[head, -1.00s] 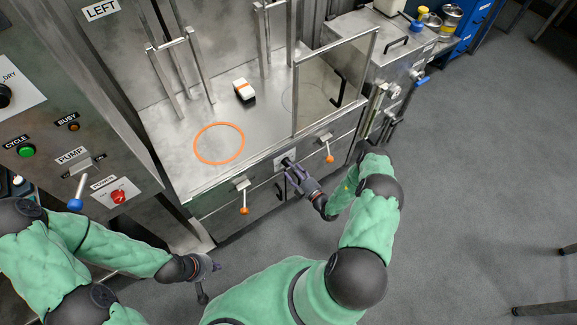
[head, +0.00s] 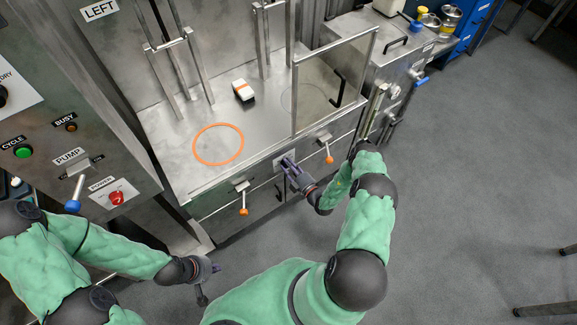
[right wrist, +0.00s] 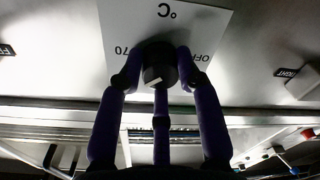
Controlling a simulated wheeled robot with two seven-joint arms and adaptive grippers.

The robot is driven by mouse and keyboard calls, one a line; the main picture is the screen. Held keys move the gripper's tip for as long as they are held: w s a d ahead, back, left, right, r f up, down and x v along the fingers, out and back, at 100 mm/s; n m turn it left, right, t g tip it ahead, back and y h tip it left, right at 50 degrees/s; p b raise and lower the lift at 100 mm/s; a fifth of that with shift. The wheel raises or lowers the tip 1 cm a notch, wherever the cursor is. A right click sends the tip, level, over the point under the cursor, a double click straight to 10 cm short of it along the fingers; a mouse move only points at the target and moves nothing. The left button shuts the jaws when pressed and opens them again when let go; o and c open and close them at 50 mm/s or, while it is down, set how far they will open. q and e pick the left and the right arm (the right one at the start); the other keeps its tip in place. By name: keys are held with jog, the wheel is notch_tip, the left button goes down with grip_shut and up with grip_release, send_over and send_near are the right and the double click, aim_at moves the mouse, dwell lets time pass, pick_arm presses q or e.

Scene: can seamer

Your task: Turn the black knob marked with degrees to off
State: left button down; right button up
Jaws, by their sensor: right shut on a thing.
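The black knob (right wrist: 160,66) sits on a white plate (right wrist: 196,30) marked °C, with 70 to its left and OFF to its right; the lettering is upside down in the right wrist view. A pale mark on the knob's face lies at its lower left, turned away from the OFF side. My right gripper (right wrist: 160,78) is shut on the knob, its fingers around it. In the head view my right gripper (head: 288,165) is at the front panel and hides the knob. My left gripper (head: 212,266) hangs low, away from the panel; its opening is unclear.
Orange-tipped levers (head: 244,210) (head: 329,158) stand on the front panel either side of my right gripper. An orange ring (head: 218,145) and a white and orange block (head: 243,90) are on the steel worktop above.

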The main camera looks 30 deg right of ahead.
jog(key=shift+a+n, duration=0.25)
jog(key=shift+n, duration=0.05)
dwell(0.5)
